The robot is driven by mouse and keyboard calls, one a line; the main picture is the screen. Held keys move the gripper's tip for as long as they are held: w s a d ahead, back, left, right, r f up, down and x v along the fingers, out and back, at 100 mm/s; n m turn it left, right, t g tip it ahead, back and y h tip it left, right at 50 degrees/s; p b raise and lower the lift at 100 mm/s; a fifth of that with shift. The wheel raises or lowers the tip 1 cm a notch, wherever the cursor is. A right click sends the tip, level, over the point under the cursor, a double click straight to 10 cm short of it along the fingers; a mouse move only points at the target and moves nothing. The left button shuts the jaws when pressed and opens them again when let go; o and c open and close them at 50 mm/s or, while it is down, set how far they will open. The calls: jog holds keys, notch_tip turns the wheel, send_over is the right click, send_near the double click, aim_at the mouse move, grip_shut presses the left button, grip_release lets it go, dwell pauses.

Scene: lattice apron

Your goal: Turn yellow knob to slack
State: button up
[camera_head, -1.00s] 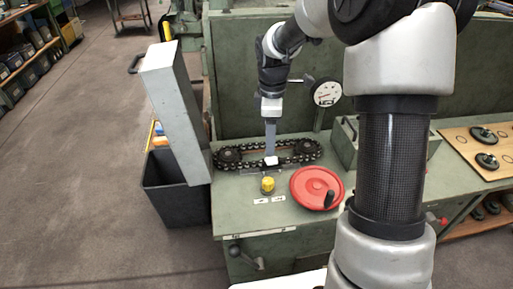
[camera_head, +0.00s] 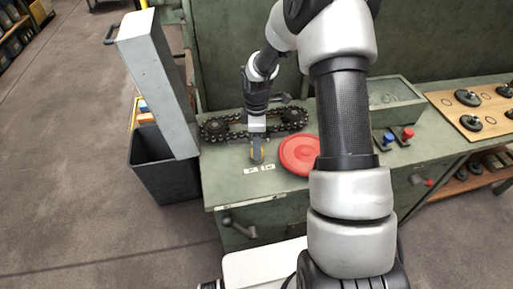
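The yellow knob (camera_head: 257,156) stands on the green bench top, in front of the chain. Only a little of its yellow shows, because my gripper (camera_head: 257,159) points down right at it and its grey fingers cover most of it. I cannot tell whether the fingers press on the knob or are only around it. Two small white labels (camera_head: 251,171) lie on the bench just in front of the knob; their lettering is too small to read.
A black chain on two sprockets (camera_head: 216,126) lies behind the knob. A red handwheel (camera_head: 298,155) is close on the right, partly behind my arm. A grey upright panel (camera_head: 158,84) and a dark bin (camera_head: 166,172) stand at left. Blue and red knobs (camera_head: 407,133) are farther right.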

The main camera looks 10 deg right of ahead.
jog(key=shift+f, duration=1)
jog(key=c, duration=1)
jog(key=shift+c, duration=0.2)
